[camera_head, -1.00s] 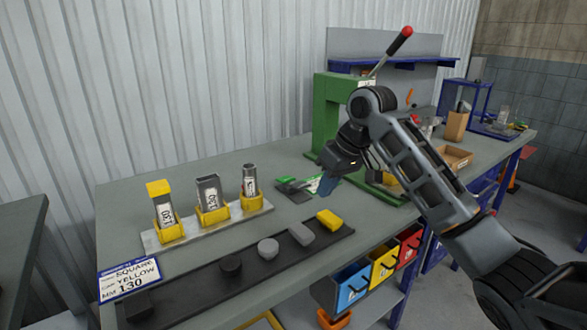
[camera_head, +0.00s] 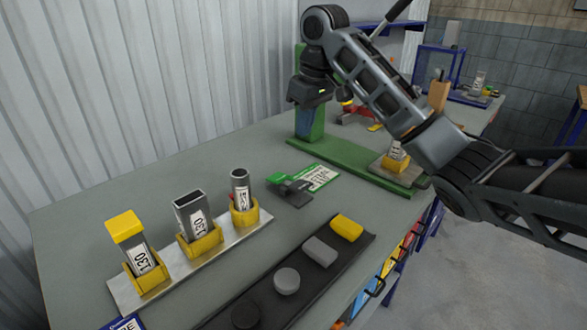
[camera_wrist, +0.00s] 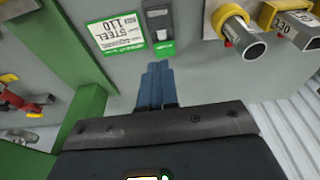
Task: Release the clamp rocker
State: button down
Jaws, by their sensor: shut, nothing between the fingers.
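A small dark grey clamp-like piece (camera_head: 292,190) with a green end lies on the grey table beside a green-edged card (camera_head: 318,177). I take it for the clamp rocker, but cannot tell its state. In the wrist view the dark piece (camera_wrist: 158,18) and the card (camera_wrist: 116,32), reading STEEL 110, lie just beyond my fingertips. My gripper (camera_head: 304,126) has blue fingers, pressed together and empty. It is above the table, in front of the green press post, with a visible gap to the piece in the wrist view (camera_wrist: 157,68).
A metal rack (camera_head: 205,257) holds several tubes in yellow sockets, one with a yellow cap (camera_head: 124,226). A black tray (camera_head: 262,296) with caps lies in front. The green press base (camera_head: 350,163) stands behind the card.

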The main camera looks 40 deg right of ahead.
jog(key=b, duration=0.2)
send_over(297, 183)
jog(key=f, duration=1.2)
jog(key=shift+s, duration=0.4)
jog(key=shift+s+f, duration=0.1)
jog(key=shift+f, duration=0.75)
jog(key=shift+f, duration=0.1)
